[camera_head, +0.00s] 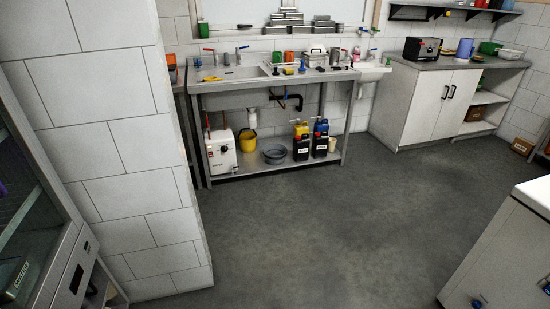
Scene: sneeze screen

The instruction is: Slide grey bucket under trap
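A dark grey round bucket (274,155), low and wide, stands on the lower shelf (262,168) of the steel sink unit. Black bent pipework that looks like the trap (286,102) hangs under the worktop, above and slightly right of the bucket. A short white drain piece (252,116) hangs further left, above a yellow bucket (247,140). The grey bucket is right of the yellow one and apart from the black bottles. My gripper is not in view.
A white box unit (221,152) stands left on the shelf; black bottles (301,148) stand right. A tiled wall corner (120,140) juts in at left. A white-sided unit (505,250) stands front right. The grey floor (320,230) between is clear.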

